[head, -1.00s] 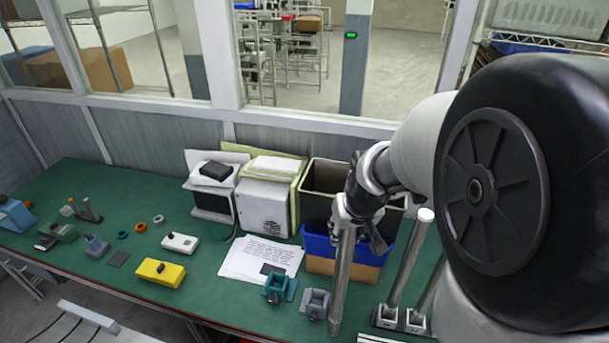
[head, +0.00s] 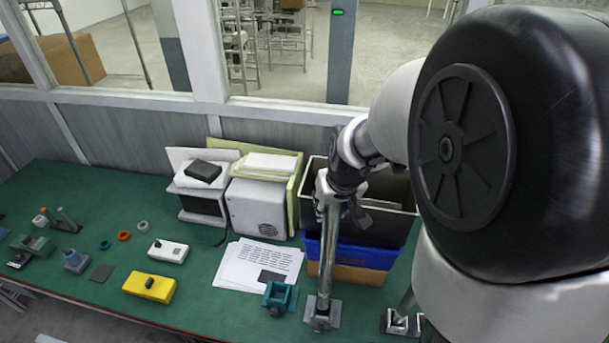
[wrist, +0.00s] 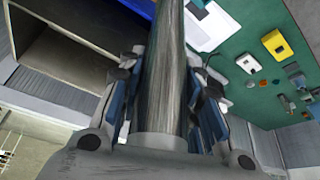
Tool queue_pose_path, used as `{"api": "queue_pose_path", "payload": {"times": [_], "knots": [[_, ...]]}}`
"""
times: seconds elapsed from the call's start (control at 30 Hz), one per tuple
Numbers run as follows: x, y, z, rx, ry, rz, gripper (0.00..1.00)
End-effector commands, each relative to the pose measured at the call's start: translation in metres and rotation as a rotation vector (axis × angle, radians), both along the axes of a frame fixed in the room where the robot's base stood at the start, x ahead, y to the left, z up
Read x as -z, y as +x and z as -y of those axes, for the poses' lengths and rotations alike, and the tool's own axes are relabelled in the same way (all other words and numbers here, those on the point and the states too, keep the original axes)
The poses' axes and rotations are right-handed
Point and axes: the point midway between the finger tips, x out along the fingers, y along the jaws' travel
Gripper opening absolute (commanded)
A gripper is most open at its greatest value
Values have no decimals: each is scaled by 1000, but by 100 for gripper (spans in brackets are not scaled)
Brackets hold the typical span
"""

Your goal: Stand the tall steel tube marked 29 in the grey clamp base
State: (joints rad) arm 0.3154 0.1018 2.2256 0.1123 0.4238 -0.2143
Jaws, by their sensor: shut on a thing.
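My gripper (head: 332,195) is shut on a tall steel tube (head: 328,250), near its upper part. The wrist view shows the same tube (wrist: 168,65) between the fingers of my gripper (wrist: 168,95). The tube is close to upright. Its lower end meets the grey clamp base (head: 321,319) on the green table; how deep it sits cannot be told. No number is readable on the tube. The tube hides part of the base.
A teal clamp base (head: 279,299) stands just left of the grey one. Grey sockets (head: 397,323) with another tube are at the right. Behind are a blue bin (head: 345,250), papers (head: 245,272) and a white boxy device (head: 258,208). A yellow box (head: 150,287) lies left.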

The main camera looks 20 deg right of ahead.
Motion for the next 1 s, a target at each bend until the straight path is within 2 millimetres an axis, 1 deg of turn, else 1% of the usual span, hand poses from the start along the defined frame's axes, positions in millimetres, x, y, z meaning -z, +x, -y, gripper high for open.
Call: {"api": "queue_pose_path", "payload": {"times": [0.17,0.6,0.73,1.0], "knots": [[10,0,0,0,0,1,0],[52,0,0,-1,-1,1,0],[56,0,0,-1,-1,2,0],[56,0,0,0,0,2,0]]}}
